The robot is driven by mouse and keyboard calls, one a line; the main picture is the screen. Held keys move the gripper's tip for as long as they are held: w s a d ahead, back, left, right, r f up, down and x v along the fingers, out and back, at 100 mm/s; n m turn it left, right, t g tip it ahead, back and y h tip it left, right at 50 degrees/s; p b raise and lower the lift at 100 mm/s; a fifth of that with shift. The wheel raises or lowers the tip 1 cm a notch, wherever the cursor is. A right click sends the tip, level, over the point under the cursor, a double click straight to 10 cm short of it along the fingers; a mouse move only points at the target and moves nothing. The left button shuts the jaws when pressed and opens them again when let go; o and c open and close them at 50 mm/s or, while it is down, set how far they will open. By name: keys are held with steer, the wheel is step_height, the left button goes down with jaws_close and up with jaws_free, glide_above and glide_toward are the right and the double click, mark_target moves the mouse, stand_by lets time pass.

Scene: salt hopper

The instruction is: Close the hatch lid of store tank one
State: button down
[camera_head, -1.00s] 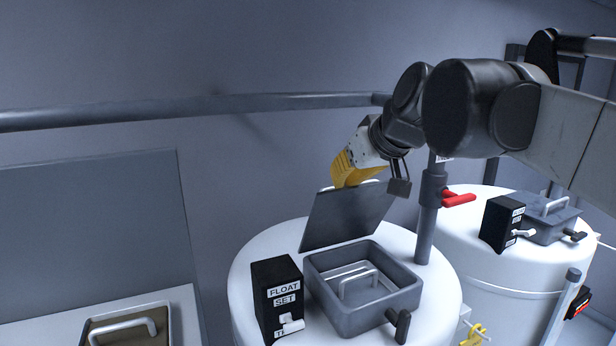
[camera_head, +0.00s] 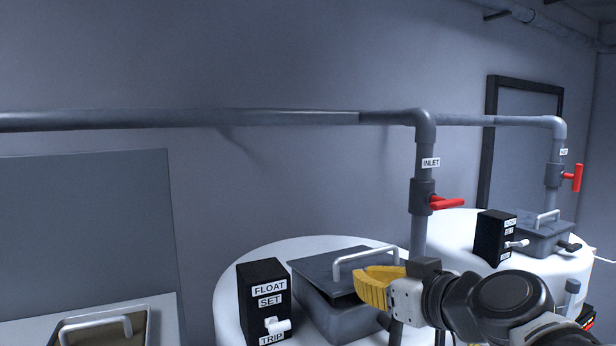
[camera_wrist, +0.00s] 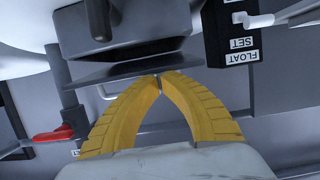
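The dark grey hatch lid (camera_head: 318,266) of the near white tank (camera_head: 240,312) lies over its square hatch box (camera_head: 322,312), its white handle upward. My yellow gripper (camera_head: 359,286) is at the lid's right front edge, below the handle. In the wrist view its fingertips (camera_wrist: 158,80) meet with nothing seen between them, close to the lid's edge; contact is unclear. My wrist hides the hatch's right side.
A black float box (camera_head: 263,300) stands left of the hatch. The inlet pipe with a red valve handle (camera_head: 446,203) rises behind my arm. A second tank (camera_head: 462,232) with its lid down stands at the right. A handled tray or cover (camera_head: 100,322) is at lower left.

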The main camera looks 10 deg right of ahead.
steer(key=shift+s+d+f+b, duration=0.15)
steer(key=shift+f+b, duration=0.15)
steer(key=shift+f, duration=0.7)
steer(key=shift+s+a+f+b, duration=0.15)
steer(key=shift+f+b, duration=0.15)
steer(key=shift+f, duration=0.65)
steer(key=shift+d, duration=0.1)
